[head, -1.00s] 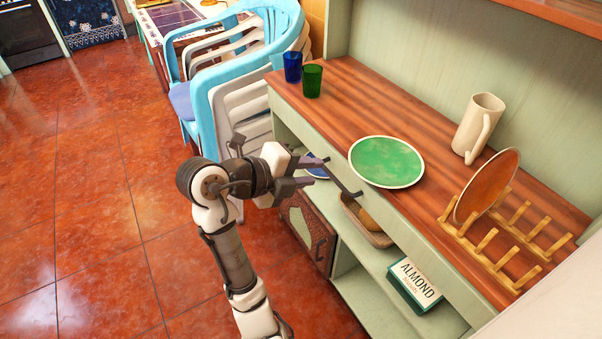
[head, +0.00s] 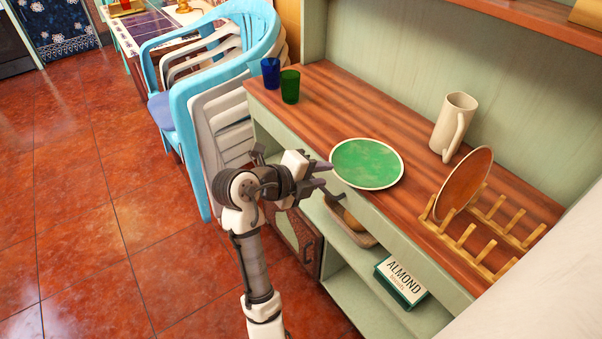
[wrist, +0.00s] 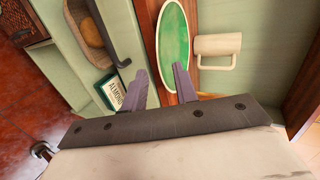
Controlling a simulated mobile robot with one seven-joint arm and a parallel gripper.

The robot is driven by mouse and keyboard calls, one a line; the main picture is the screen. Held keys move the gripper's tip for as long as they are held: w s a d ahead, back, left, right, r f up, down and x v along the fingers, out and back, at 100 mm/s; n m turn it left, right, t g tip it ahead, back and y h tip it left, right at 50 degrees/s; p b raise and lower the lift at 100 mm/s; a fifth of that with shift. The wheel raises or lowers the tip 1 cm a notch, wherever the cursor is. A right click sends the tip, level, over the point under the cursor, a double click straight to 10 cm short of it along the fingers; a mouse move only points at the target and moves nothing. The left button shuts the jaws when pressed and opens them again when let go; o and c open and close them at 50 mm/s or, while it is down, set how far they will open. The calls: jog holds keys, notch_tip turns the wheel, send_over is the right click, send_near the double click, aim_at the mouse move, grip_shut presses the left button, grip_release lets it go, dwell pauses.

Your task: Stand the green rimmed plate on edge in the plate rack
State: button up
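The green rimmed plate (head: 367,162) lies flat on the wooden counter near its front edge, green inside with a pale rim. It also shows in the wrist view (wrist: 174,45), beyond my fingers. The plate rack (head: 487,240) is a wooden peg rack at the right end of the counter, with an orange-brown plate (head: 465,183) standing on edge in its left part and several free slots beside it. My gripper (head: 326,175) is in front of the counter edge, just left of the green plate and apart from it. In the wrist view its fingers (wrist: 160,88) are spread and empty.
A cream mug (head: 453,127) stands behind the plate. Blue (head: 270,73) and green (head: 290,86) cups stand at the counter's left end. Stacked chairs (head: 210,90) are left of the cabinet. An almond box (head: 401,282) sits on the shelf below.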

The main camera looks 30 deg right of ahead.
jog(key=shift+p+x, duration=0.3)
jog(key=shift+x, duration=2.1)
grip_shut()
